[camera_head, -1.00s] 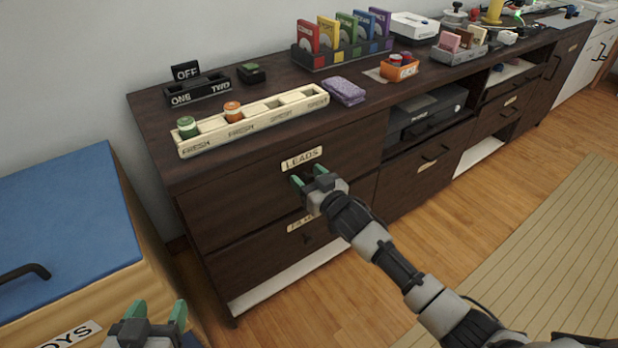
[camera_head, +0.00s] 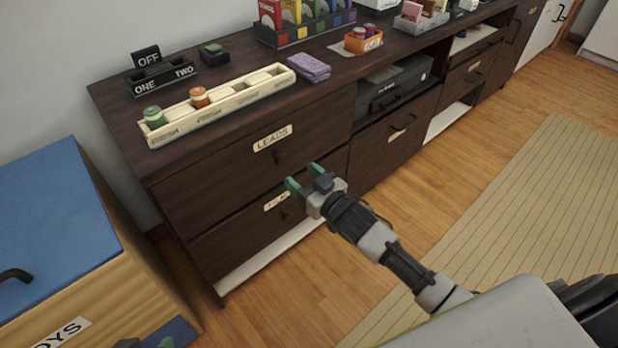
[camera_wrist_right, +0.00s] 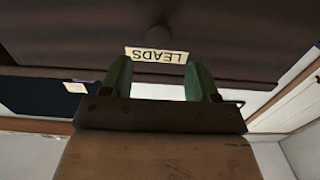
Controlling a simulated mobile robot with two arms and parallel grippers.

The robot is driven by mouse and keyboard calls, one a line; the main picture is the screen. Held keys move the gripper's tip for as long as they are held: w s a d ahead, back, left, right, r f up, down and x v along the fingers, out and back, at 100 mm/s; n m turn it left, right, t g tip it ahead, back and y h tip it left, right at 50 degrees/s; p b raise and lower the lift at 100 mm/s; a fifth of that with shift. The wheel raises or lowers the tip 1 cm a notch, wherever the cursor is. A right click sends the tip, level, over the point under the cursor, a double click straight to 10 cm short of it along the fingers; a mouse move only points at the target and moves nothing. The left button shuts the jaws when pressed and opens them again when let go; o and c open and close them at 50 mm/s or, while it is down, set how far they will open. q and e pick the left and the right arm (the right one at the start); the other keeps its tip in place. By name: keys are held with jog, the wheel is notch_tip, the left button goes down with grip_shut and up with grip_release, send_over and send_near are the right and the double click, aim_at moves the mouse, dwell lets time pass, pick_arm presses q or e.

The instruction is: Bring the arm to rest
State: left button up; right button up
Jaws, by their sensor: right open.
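My right gripper (camera_head: 303,177) is open and empty in the head view. It hangs in front of the dark cabinet, below the LEADS label (camera_head: 272,138) and to the right of the FILM label (camera_head: 277,201). Its green fingers stand apart in the right wrist view (camera_wrist_right: 160,78), with the upside-down LEADS label (camera_wrist_right: 157,54) beyond them. The LEADS drawer (camera_head: 215,170) looks shut, and its dark knob (camera_head: 280,157) is clear of the fingers. Only the tips of my left gripper (camera_head: 147,343) show at the bottom edge, so its opening is unclear.
A blue-topped toy chest (camera_head: 50,215) stands at the left. The cabinet top holds a cream slotted tray (camera_head: 225,108) with two jars, a purple sponge (camera_head: 309,67) and an orange box (camera_head: 362,42). Bare floor and a striped rug (camera_head: 500,220) lie at the right.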

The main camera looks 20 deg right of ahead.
pick_arm(q)
jog(key=shift+s+a+f+g, duration=0.2)
jog(key=shift+s+g, duration=0.1)
jog(key=shift+s, duration=0.1)
jog(key=shift+s+a+f+g, duration=0.1)
jog(key=shift+s+f+g, duration=0.05)
jog(key=shift+s+g, duration=0.2)
pick_arm(e)
jog(key=shift+v, duration=0.95)
